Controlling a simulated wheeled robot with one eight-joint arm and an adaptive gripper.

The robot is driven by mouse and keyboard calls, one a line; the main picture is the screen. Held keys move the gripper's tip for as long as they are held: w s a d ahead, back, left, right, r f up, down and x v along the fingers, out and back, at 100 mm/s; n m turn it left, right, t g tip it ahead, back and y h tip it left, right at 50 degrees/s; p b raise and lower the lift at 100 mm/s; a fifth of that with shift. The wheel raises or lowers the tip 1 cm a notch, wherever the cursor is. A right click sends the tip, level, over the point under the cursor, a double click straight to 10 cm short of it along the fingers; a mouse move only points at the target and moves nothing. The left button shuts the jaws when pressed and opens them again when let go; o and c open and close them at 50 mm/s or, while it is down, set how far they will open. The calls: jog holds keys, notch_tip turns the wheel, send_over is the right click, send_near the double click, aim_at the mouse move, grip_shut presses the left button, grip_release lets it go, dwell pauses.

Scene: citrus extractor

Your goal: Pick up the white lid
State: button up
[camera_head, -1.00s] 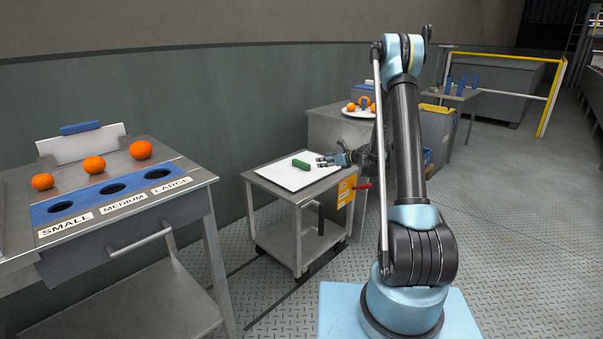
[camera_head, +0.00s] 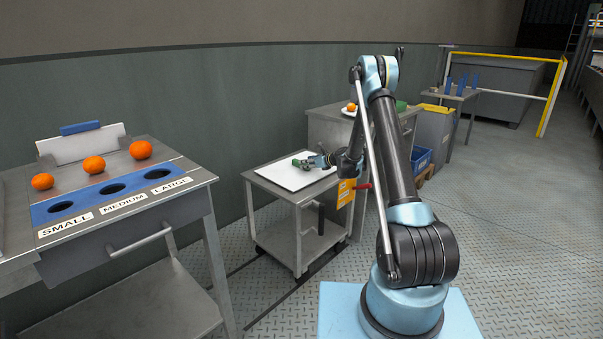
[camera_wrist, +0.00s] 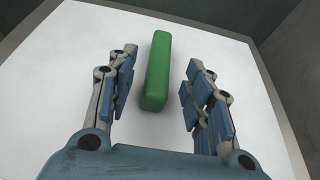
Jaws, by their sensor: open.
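A flat white lid (camera_head: 292,182) lies on the small metal cart (camera_head: 298,197). A green block-shaped handle (camera_wrist: 157,70) stands on its top, and the white surface (camera_wrist: 215,40) fills much of the wrist view. My gripper (camera_wrist: 160,82) is open, with one finger on each side of the green handle. There are visible gaps between the handle and both fingers. In the head view my gripper (camera_head: 306,161) is low over the lid from the right and partly covers the handle.
A sorting table (camera_head: 205,178) with three oranges and a white panel (camera_head: 90,145) with a blue handle stands at left. Behind my arm a metal cabinet (camera_head: 330,130) holds a plate with an orange. A grey bin (camera_head: 432,135) stands right of it.

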jog(key=shift+x, duration=1.9)
jog(key=shift+r, duration=0.1)
grip_shut()
